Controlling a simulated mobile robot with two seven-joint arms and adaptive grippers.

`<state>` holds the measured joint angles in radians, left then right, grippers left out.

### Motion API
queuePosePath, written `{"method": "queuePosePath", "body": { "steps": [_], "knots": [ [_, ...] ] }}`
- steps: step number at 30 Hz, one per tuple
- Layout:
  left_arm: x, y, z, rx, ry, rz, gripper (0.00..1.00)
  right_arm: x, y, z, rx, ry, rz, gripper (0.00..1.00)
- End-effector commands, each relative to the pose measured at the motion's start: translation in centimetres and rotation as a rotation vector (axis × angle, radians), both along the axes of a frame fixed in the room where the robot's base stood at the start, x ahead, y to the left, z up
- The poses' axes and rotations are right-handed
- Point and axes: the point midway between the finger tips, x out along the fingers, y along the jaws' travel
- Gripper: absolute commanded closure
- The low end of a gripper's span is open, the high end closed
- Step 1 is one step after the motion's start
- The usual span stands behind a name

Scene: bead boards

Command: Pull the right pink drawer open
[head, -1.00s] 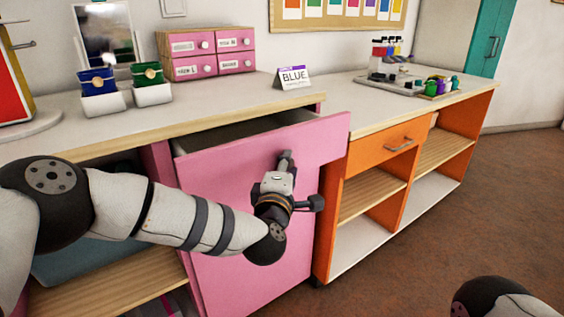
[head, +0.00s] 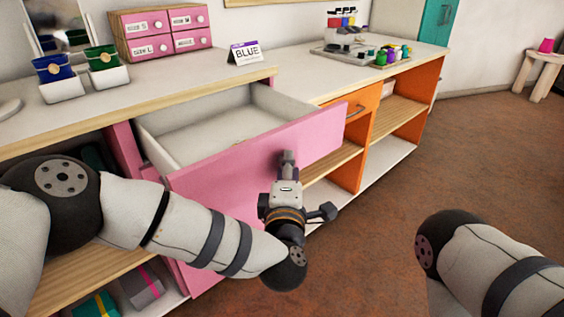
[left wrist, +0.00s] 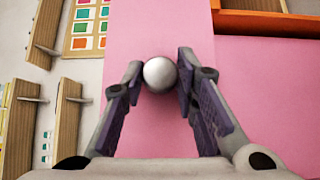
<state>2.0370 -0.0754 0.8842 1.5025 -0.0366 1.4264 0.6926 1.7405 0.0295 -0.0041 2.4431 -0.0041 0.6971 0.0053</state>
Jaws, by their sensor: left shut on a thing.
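The pink drawer (head: 235,160) in the pink cabinet is pulled well out, and its pale empty-looking tray (head: 215,125) shows behind the front. My left gripper (head: 288,160) is at the drawer front. In the left wrist view a round silver knob (left wrist: 160,73) sits between its two fingers, against the pink front. The gripper is shut on this knob, which it hides in the head view. My right arm comes in at the lower right; its gripper is out of view.
An orange shelf unit (head: 405,110) adjoins on the right. Brown floor (head: 360,250) is clear in front.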

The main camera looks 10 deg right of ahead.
Motion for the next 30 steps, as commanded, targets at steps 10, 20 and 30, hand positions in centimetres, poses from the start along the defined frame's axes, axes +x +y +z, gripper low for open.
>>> {"method": "queuePosePath", "body": {
  "steps": [10, 20, 30],
  "knots": [
    [0.0, 0.0, 0.0, -0.001, 0.0, 0.0, 1.0, 0.0, 0.0, 0.0, 0.0, 0.0, 0.0, 0.64],
    [0.0, 0.0, 0.0, -0.001, 0.0, 0.0, 0.53, 0.0, 0.0, 0.0, 0.0, 0.0, 0.0, 0.64],
    [-6.1, 0.8, -0.1, 0.001, 0.004, -0.004, 0.53, 0.0, 0.0, 0.0, 0.0, 0.0, 0.0, 0.64]
  ]
}}
